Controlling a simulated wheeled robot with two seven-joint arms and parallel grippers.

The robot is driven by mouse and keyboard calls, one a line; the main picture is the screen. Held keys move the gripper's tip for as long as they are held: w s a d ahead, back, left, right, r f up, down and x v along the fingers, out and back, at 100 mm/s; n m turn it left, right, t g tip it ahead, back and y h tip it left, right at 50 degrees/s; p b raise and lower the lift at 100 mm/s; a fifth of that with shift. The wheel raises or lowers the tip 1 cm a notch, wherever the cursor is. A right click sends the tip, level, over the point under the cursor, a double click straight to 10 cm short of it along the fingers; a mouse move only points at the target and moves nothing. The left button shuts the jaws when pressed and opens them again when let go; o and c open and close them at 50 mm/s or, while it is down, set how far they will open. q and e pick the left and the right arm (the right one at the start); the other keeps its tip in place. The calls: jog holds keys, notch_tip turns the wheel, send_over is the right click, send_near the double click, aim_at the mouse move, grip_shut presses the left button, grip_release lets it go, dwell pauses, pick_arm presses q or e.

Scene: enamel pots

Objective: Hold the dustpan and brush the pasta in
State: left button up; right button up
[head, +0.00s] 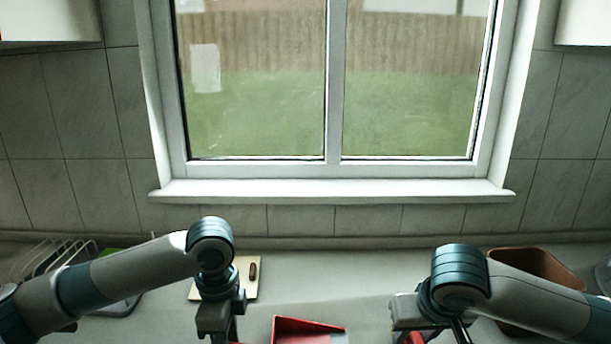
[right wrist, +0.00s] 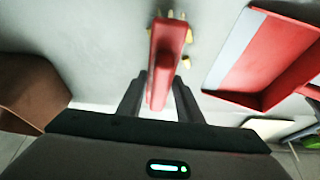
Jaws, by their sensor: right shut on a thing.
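The red dustpan (head: 300,325) lies on the counter between my two arms, cut off by the bottom edge of the head view. In the right wrist view the dustpan (right wrist: 265,55) is at the right, with a grey lip facing the brush. My right gripper (right wrist: 158,90) is shut on the red brush (right wrist: 168,45). Several yellow pasta pieces (right wrist: 188,36) show close around the brush's far end; the brush hides part of them. My left gripper (head: 218,332) hangs left of the dustpan; its fingertips are out of frame, and whether it holds the dustpan is not visible.
A brown container (head: 535,262) stands at the right, behind my right arm. A light board (head: 247,290) with a small brown item lies behind my left gripper. A wire rack (head: 50,258) is at the far left. The window wall bounds the counter's back; the middle counter is clear.

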pick_arm(q)
jog(key=shift+f, duration=1.65)
jog(key=shift+c, duration=0.3)
grip_shut()
